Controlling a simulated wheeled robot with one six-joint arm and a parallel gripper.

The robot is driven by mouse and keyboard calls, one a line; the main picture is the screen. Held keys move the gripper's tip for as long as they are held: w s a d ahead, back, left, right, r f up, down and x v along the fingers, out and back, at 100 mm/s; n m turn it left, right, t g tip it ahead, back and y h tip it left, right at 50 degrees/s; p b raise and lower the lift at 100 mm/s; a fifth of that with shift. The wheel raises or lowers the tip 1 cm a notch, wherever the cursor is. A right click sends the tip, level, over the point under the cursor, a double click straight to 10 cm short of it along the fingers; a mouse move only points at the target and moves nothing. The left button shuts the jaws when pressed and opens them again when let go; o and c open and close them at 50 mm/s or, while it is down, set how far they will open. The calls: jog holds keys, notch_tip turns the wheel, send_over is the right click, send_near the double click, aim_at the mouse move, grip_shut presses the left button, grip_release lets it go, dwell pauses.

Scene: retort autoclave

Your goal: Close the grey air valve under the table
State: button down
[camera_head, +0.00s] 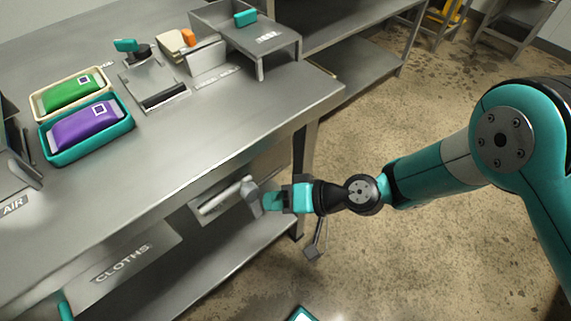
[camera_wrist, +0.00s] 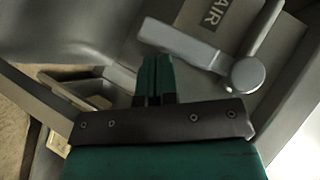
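The grey air valve shows in the wrist view as a flat lever (camera_wrist: 182,43) with a round hub (camera_wrist: 248,75). The lever lies at a wide angle across the grey pipe (camera_wrist: 266,28), beside an AIR label (camera_wrist: 215,12). In the head view, the pipe (camera_head: 222,198) shows under the table's front edge, with the valve partly hidden by my gripper. My gripper (camera_wrist: 155,62) has its teal fingers together with nothing seen between them. The fingertips are close to the lever's free end. I cannot tell whether they touch it.
The steel table (camera_head: 215,130) overhangs the valve, with a leg (camera_head: 306,155) nearby and a lower shelf (camera_head: 215,262) beneath. A CLOTHS bin (camera_head: 125,262) is to the left. Trays with green and purple pouches (camera_head: 85,128) stand on top.

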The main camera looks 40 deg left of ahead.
jog(key=shift+s+f, duration=0.25)
jog(key=shift+s, duration=0.1)
jog(key=shift+s+f, duration=0.1)
jog(key=shift+s, duration=0.15)
dwell(0.3)
